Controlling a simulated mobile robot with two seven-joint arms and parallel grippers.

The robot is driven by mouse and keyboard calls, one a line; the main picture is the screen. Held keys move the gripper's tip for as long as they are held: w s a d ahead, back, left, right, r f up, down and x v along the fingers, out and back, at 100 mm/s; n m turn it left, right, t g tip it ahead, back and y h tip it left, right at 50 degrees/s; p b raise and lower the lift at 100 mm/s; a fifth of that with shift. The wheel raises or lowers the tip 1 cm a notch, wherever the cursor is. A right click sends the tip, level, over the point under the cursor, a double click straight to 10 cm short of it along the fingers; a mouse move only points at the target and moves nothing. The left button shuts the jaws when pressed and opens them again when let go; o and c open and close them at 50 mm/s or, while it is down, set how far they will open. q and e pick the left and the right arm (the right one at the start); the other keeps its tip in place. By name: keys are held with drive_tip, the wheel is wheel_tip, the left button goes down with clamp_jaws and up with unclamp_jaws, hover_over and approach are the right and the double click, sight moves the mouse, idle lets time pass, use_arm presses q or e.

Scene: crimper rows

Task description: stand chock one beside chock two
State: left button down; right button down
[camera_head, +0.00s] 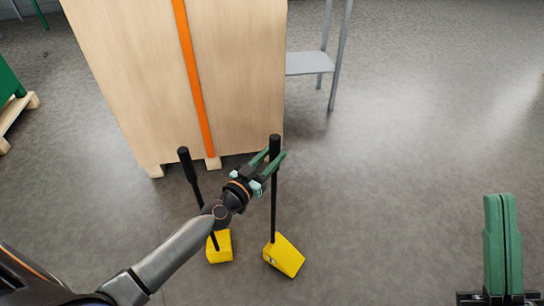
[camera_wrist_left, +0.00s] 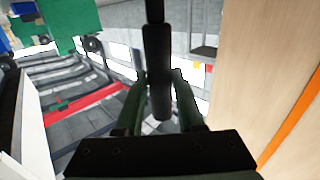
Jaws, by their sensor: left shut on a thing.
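Two yellow chocks with long black upright handles are in the head view. My left gripper (camera_head: 273,163) is shut on the black handle (camera_head: 274,205) of the right-hand yellow chock (camera_head: 284,256), near its top. That handle also shows between the fingers in the left wrist view (camera_wrist_left: 157,65). The left-hand yellow chock (camera_head: 219,247) stands just left of it with a gap between, its handle (camera_head: 189,170) partly hidden by my left arm. I cannot tell which is chock one, or whether the held chock touches the floor. My right gripper (camera_head: 504,245) is empty, its green fingers together.
A tall wooden crate (camera_head: 235,80) with an orange strap (camera_head: 190,80) stands right behind the chocks on a pallet. A grey metal frame with a shelf (camera_head: 308,63) is behind to the right. The floor (camera_head: 400,170) to the right is clear.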

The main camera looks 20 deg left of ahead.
use_arm(q)
drive_tip(key=shift+w+f+b, duration=0.1)
drive_tip(key=shift+f+b, duration=0.35)
drive_tip(key=shift+f, duration=0.15)
drive_tip(key=shift+r, duration=0.1)
use_arm(e)
drive_tip(key=shift+a+f, duration=0.1)
drive_tip(key=shift+f, duration=0.75)
drive_tip(key=shift+w, duration=0.1)
use_arm(q)
drive_tip(key=c, duration=0.9)
unclamp_jaws()
drive_tip(key=shift+f, duration=0.4)
drive_tip(key=o, duration=0.4)
drive_tip(key=shift+r, duration=0.1)
